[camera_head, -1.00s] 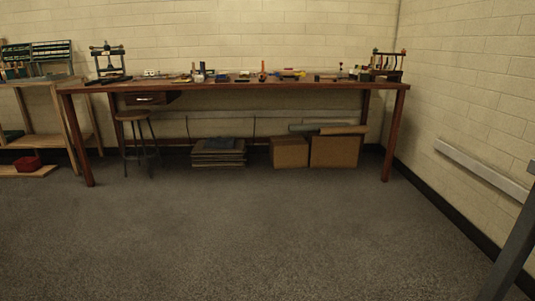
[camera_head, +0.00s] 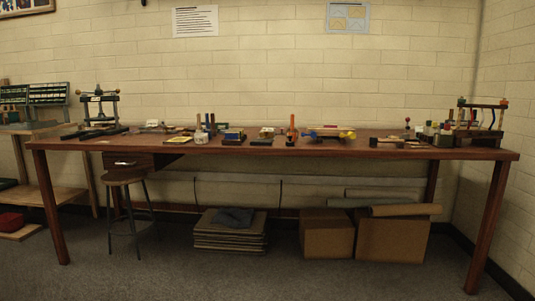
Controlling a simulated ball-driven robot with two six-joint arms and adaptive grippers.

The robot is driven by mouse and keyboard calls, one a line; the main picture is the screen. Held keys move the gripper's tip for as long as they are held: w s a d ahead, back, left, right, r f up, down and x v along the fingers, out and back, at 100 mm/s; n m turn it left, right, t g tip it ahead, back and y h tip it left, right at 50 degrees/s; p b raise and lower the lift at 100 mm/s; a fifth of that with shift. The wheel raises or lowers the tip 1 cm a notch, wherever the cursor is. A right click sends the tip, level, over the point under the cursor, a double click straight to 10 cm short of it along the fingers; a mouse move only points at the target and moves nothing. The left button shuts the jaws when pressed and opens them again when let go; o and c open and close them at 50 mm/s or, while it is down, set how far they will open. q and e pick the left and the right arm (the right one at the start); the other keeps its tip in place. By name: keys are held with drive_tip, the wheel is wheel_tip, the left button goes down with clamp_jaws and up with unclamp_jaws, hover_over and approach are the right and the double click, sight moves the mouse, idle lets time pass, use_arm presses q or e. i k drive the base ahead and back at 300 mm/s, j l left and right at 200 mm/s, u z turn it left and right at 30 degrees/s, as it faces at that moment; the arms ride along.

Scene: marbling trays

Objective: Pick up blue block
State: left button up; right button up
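A long brown wooden workbench (camera_head: 340,148) stands against the far wall, some distance ahead. Many small tools and blocks lie along its top. A small blue-topped block (camera_head: 233,134) sits near the middle left of the top. At this distance I cannot tell surely whether it is the blue block. Neither of my grippers shows in the head view.
A round stool (camera_head: 125,176) stands at the bench's left front. Under the bench are a stack of boards (camera_head: 230,240) and cardboard boxes (camera_head: 392,240). A shelf unit (camera_head: 35,128) stands at the left. Open grey floor lies in front.

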sight(228, 135)
drive_tip(key=i+l+u, duration=0.15)
drive_tip(key=i, duration=0.15)
drive_tip(key=i+l+u, duration=0.2)
drive_tip(key=i+j, duration=0.15)
drive_tip(key=i, duration=0.2)
drive_tip(key=i+j+u, duration=0.1)
drive_tip(key=i, duration=0.25)
